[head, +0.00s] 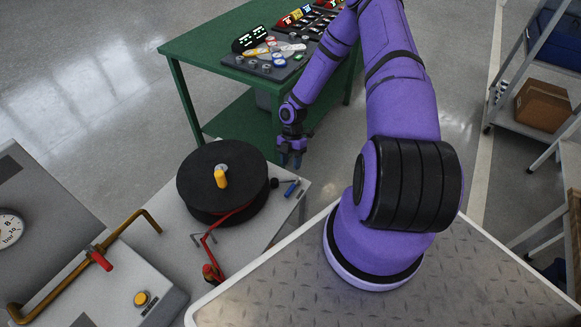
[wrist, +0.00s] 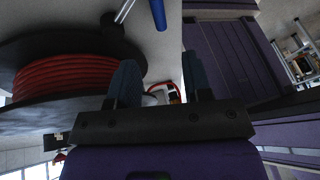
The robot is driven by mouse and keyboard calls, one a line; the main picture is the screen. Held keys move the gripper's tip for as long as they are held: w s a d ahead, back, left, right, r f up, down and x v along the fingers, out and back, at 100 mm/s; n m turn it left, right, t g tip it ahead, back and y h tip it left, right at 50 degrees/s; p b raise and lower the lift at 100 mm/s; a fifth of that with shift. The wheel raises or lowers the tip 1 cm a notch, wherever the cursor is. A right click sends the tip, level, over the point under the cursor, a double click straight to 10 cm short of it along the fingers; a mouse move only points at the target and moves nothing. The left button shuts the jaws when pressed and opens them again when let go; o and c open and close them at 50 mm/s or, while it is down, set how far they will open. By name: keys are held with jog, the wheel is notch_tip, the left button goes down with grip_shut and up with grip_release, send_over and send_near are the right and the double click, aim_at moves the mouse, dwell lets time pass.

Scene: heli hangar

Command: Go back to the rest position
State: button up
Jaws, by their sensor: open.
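My purple arm reaches up from its base and bends down toward the bench. My gripper (head: 291,158) hangs at the right edge of the grey bench, beside the black hose reel (head: 240,172). In the wrist view my gripper (wrist: 160,88) shows its two blue-grey fingers apart, with nothing held between them. The reel (wrist: 70,75), wound with red hose, stands to the left of the fingers there. A small blue-handled tool (head: 292,188) lies on the bench just below the gripper, apart from it.
The grey bench (head: 283,215) also carries a red-handled hose end (head: 211,272). A bent brass pipe (head: 75,262) and a grey box with a yellow button (head: 141,298) stand at left. A green table (head: 190,47) with parts is behind. A shelf with a cardboard box (head: 543,105) is at right.

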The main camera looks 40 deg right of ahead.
dwell(0.5)
notch_tip(320, 180, up, 37)
jog(key=w+a+m+t+h, duration=0.1)
jog(key=a+m+t+h, duration=0.3)
jog(key=m, duration=0.6)
jog(key=s+a+r+m+t+h, duration=0.1)
jog(key=s+a+r+m, duration=0.2)
jog(key=r, duration=0.4)
jog(key=s+a+r+m+h, duration=0.1)
jog(key=s+r+m, duration=0.1)
jog(key=s+r, duration=0.45)
jog(key=s+a+r+m+t+y, duration=0.2)
jog(key=s+a+r+m, duration=0.3)
jog(key=s, duration=0.8)
notch_tip(320, 180, up, 4)
jog(key=shift+f+m+t+y, duration=0.2)
jog(key=shift+m+t+y, duration=0.1)
jog(key=shift+m+t, duration=0.6)
